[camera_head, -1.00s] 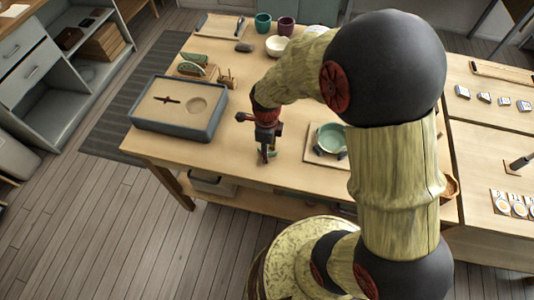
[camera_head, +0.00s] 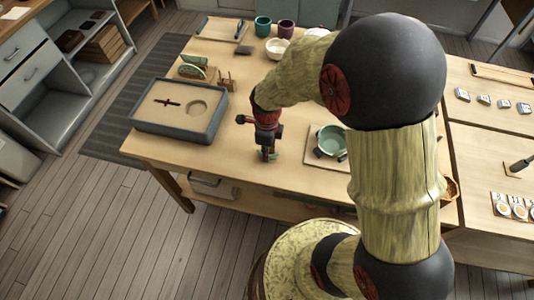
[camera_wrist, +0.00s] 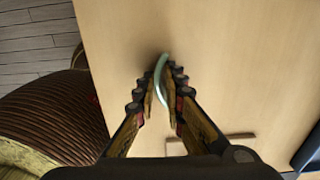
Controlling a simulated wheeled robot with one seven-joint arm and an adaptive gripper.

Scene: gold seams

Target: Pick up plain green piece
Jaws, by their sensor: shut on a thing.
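The plain green piece (camera_wrist: 160,72) is a thin, pale green curved shard, seen nearly edge-on in the wrist view. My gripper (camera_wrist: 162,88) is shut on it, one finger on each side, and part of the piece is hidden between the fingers. In the head view my gripper (camera_head: 268,157) points down near the front edge of the wooden table (camera_head: 235,160). A small bit of green (camera_head: 274,155) shows by its fingertips. I cannot tell whether the piece touches the tabletop.
A grey-rimmed tray of sand (camera_head: 178,131) stands left of my gripper. A green bowl (camera_head: 331,140) in a dark holder is close on the right. Cups (camera_head: 286,28) and a white bowl (camera_head: 277,48) stand at the back. Bare tabletop lies around my gripper.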

